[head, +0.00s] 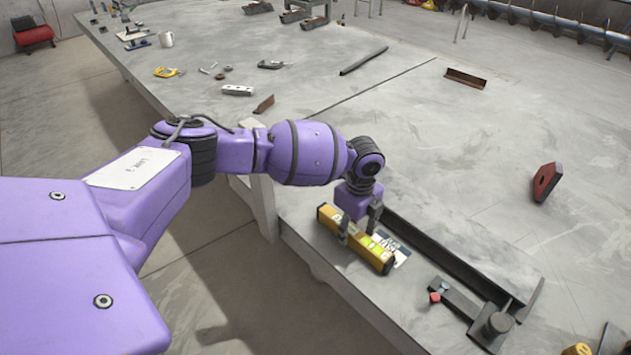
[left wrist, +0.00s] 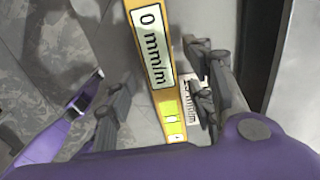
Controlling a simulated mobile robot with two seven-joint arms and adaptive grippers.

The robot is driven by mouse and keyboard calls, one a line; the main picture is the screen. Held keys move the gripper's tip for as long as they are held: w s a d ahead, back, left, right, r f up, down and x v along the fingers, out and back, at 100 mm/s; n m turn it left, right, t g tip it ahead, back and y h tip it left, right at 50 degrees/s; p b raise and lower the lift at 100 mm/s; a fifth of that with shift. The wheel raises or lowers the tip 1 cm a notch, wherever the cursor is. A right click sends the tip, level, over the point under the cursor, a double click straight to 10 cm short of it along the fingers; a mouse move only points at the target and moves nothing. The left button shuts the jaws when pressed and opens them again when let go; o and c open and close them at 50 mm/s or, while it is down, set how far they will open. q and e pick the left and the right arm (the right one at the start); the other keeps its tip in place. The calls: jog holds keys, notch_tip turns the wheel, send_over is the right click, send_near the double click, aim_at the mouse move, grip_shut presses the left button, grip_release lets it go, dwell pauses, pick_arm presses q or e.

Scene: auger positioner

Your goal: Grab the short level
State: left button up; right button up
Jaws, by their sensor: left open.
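The short level (head: 366,246) is a yellow bar lying near the table's front edge in the head view. In the left wrist view the yellow level (left wrist: 148,45) runs from the top down between my fingers, with a "0 mm/m" label and a bright vial window. My left gripper (head: 359,222) is above it, fingers pointing down. In the left wrist view the left gripper (left wrist: 160,100) is open, with a finger on each side of the level and a gap at the left finger. Whether the right finger touches it is unclear. My right gripper is not in view.
A white printed label or card (head: 392,248) lies beside the level. A long dark steel beam (head: 445,250) is close on the right, with a clamp-like tool (head: 462,303) near its front end. A red block (head: 546,181) stands farther right. The table middle is mostly clear.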

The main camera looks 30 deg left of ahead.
pick_arm(q)
jog(key=shift+f, duration=0.8)
jog(key=shift+w+f, duration=0.1)
jog(key=shift+f, duration=0.25)
jog(key=c, duration=1.1)
grip_shut()
jog(key=shift+r, duration=0.15)
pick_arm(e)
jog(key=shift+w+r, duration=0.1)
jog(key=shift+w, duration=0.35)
